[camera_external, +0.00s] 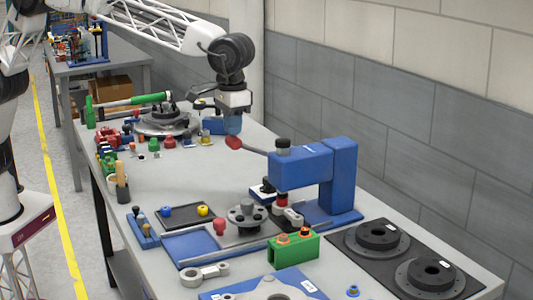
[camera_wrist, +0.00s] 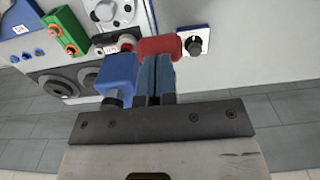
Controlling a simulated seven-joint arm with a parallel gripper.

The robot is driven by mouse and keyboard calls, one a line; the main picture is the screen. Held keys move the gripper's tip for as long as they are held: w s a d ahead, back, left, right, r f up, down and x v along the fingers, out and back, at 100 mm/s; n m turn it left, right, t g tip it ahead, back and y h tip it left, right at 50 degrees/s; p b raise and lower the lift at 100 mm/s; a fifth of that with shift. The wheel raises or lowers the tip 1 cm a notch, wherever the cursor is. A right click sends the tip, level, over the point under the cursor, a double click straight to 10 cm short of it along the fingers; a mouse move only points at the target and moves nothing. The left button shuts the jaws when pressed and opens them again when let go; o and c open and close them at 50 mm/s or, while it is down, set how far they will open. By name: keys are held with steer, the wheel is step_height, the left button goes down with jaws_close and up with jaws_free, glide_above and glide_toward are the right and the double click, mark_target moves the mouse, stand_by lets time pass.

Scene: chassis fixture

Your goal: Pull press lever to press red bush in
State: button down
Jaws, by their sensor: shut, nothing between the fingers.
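The blue press (camera_external: 335,175) stands on the table; its top also shows in the wrist view (camera_wrist: 118,72). Its press lever ends in a red knob (camera_external: 233,142), pointing left toward my gripper. My gripper (camera_external: 230,128) is shut and empty, pointing down near the knob. In the wrist view the blue fingers (camera_wrist: 155,60) overlap the red lever knob (camera_wrist: 160,46); I cannot tell whether they touch it. A small red part, seemingly the red bush (camera_external: 281,200), sits under the press ram on a grey link-shaped part (camera_external: 292,216). Its seating is partly hidden.
A green block (camera_external: 293,252) with orange-topped parts stands in front of the press. Black round fixtures (camera_external: 377,237) lie at right. Several small parts and green-handled tools crowd the far end.

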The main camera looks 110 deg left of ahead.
mark_target(229, 138)
steer(key=shift+f, duration=0.5)
stand_by(0.6)
steer(key=shift+s+d+f, duration=0.15)
steer(key=shift+f, duration=0.3)
steer(key=shift+s+d+f, duration=0.15)
steer(key=shift+f, duration=0.3)
stand_by(0.4)
steer(key=shift+d+f, duration=0.1)
steer(key=shift+f, duration=0.3)
steer(key=shift+s, duration=0.1)
steer(key=shift+s+d+f, duration=0.1)
steer(key=shift+f, duration=0.7)
steer(key=shift+s+d+f, duration=0.1)
steer(key=shift+f, duration=0.7)
stand_by(0.9)
steer(key=shift+r, duration=0.1)
steer(key=shift+w+a+r, duration=0.1)
steer(key=shift+w+r, duration=0.05)
steer(key=shift+r, duration=0.75)
steer(key=shift+w+a+r, duration=0.1)
steer(key=shift+r, duration=0.85)
steer(key=shift+w+a+r, duration=0.1)
steer(key=shift+a+r, duration=0.05)
steer(key=shift+r, duration=0.9)
steer(key=shift+w+a+r, duration=0.1)
steer(key=shift+w+r, duration=0.05)
steer(key=shift+r, duration=0.95)
steer(key=shift+w+a+r, duration=0.1)
steer(key=shift+a+r, duration=0.05)
steer(key=shift+r, duration=0.9)
